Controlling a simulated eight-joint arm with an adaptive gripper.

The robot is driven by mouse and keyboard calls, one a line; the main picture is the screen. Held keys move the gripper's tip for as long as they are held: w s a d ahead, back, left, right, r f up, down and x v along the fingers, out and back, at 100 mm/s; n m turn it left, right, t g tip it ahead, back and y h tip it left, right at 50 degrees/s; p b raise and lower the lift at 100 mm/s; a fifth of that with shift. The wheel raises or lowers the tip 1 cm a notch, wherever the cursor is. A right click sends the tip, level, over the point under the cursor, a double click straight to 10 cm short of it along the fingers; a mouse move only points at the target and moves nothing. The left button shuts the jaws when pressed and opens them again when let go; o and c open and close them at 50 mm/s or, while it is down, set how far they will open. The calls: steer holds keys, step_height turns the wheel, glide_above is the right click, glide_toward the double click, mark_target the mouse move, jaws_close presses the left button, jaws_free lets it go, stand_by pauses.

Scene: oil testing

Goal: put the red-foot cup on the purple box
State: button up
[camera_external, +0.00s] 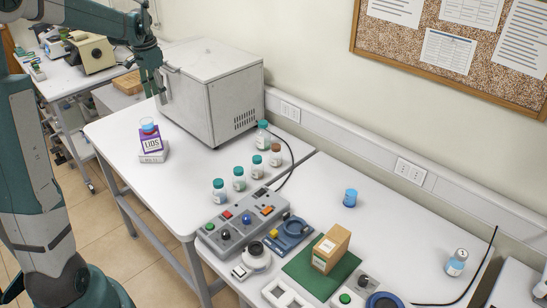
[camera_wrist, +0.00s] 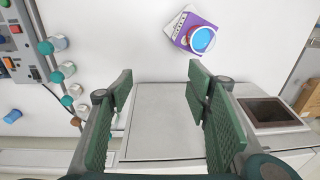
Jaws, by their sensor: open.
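A cup (camera_external: 147,125) with blue contents and a reddish tint at its base stands upright on the purple box (camera_external: 151,142), on the left table. In the wrist view the cup (camera_wrist: 202,39) is seen from above, over the purple box (camera_wrist: 184,39), with a pinkish ring around the blue. My gripper (camera_external: 157,90) is open and empty. It is raised at the front left of the grey oven, above and apart from the cup. In the wrist view the cup lies beyond the spread fingers (camera_wrist: 160,82).
A white box (camera_external: 153,157) lies under the purple box. The grey oven (camera_external: 205,95) stands close behind my gripper. Several teal-capped bottles (camera_external: 239,179) stand to the right. Another blue cup (camera_external: 350,197) stands on the right table. The table around the boxes is clear.

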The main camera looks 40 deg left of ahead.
steer(key=s+d+r+t, duration=0.1)
steer(key=d+r, duration=0.2)
steer(key=d, duration=1.2)
steer(key=s+d+r+t, duration=0.2)
steer(key=d+r, duration=0.1)
steer(key=d, duration=1.1)
steer(key=s+d+f+t, duration=0.1)
steer(key=s+d, duration=0.3)
steer(key=d, duration=0.3)
steer(key=s+d+f+t, duration=0.1)
steer(key=s+d+f, duration=0.1)
steer(key=s+d, duration=0.3)
steer(key=s+d+f+t, duration=0.1)
steer(key=s+d, duration=0.4)
steer(key=d, duration=0.6)
steer(key=shift+f+h, duration=0.3)
steer(key=shift+f, duration=0.1)
